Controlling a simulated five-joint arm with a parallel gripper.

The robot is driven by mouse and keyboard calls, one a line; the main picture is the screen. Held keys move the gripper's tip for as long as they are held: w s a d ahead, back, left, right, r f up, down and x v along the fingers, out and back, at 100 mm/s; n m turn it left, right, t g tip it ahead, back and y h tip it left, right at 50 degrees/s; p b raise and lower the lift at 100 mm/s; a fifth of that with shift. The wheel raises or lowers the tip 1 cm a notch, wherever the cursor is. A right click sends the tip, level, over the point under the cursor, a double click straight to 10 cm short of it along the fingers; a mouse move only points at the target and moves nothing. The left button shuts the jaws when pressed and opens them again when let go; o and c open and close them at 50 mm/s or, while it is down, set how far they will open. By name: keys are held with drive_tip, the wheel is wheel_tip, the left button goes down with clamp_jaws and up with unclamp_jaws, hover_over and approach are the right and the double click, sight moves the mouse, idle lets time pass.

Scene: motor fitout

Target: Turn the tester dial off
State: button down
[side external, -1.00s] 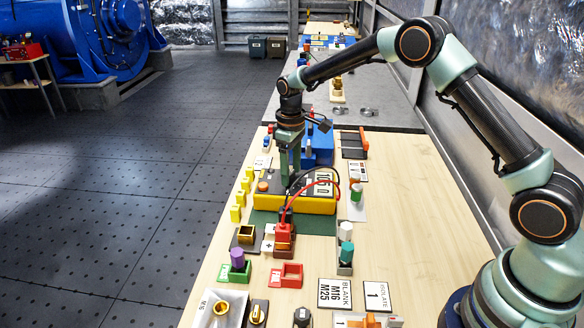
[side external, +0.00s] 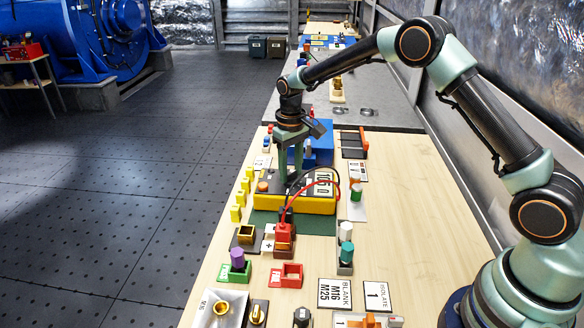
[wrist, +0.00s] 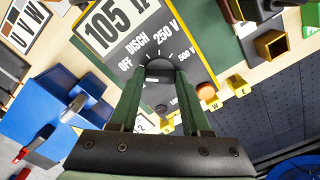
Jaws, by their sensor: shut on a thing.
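The tester (side external: 293,206) is a yellow-sided box with a dark top, on a green mat. It also shows in the wrist view (wrist: 180,18), with a white display (wrist: 113,24) reading 105 Ω. Its dark dial (wrist: 159,68) sits among the printed labels OFF, DISCH, 250 V and 500 V. My gripper (wrist: 160,80) is shut on the dial, one finger on each side, and points down at the tester top in the side view (side external: 290,177). The fingers hide part of the dial, and I cannot tell which label it points at.
An orange button (wrist: 207,89) is on the tester near the dial. A blue box (side external: 322,145) stands close behind my gripper. Yellow blocks (side external: 240,197) line the left edge of the bench.

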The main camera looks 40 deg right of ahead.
sight(291, 173)
drive_tip(key=shift+m, duration=1.2)
drive_tip(key=shift+r, duration=0.1)
drive_tip(key=shift+c, duration=1.8)
unclamp_jaws()
wheel_tip(291, 173, up, 12)
